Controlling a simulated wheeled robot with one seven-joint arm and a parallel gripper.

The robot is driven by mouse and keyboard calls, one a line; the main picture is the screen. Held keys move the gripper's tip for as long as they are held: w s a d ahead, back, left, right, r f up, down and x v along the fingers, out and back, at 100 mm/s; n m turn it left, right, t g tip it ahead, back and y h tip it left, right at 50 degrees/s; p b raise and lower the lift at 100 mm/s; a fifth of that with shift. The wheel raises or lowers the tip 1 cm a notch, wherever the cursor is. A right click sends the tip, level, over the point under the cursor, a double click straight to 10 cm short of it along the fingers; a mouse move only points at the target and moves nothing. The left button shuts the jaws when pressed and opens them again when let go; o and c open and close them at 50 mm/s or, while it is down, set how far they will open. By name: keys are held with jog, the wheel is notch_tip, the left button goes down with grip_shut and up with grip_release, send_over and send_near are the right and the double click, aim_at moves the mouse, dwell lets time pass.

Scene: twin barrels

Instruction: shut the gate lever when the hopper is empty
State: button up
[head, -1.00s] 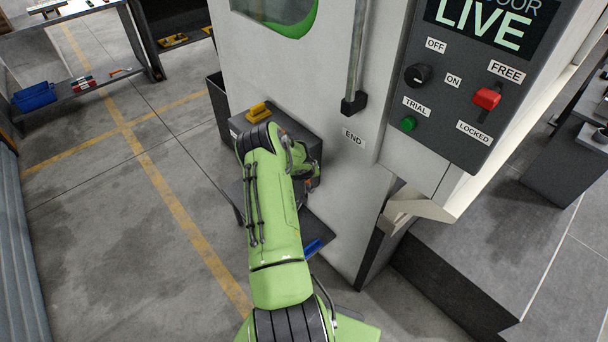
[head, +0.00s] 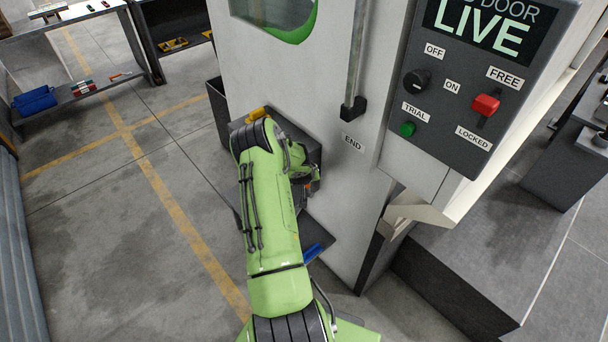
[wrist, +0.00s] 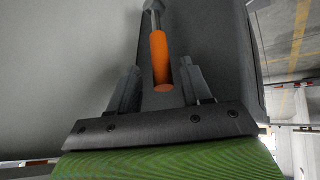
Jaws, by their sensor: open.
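An orange handle (wrist: 160,58) on a grey rod, which looks like the gate lever, shows in the wrist view. My gripper (wrist: 159,70) is open, with one finger on each side of the handle's lower end. I see a gap at the right finger; contact at the left cannot be told. In the head view my gripper (head: 303,187) is beside the dark grey box (head: 290,133) on the machine's front, largely hidden by my green arm. I cannot make out a hopper or its contents.
The pale machine cabinet (head: 345,215) stands close on the right, with a vertical bar (head: 356,60) and a control panel (head: 470,90) reading "LIVE". A yellow part (head: 258,114) tops the grey box. A blue item (head: 314,252) lies below. Open floor is at left.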

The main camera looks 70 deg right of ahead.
jog(key=v, duration=1.3)
jog(key=shift+d, duration=0.1)
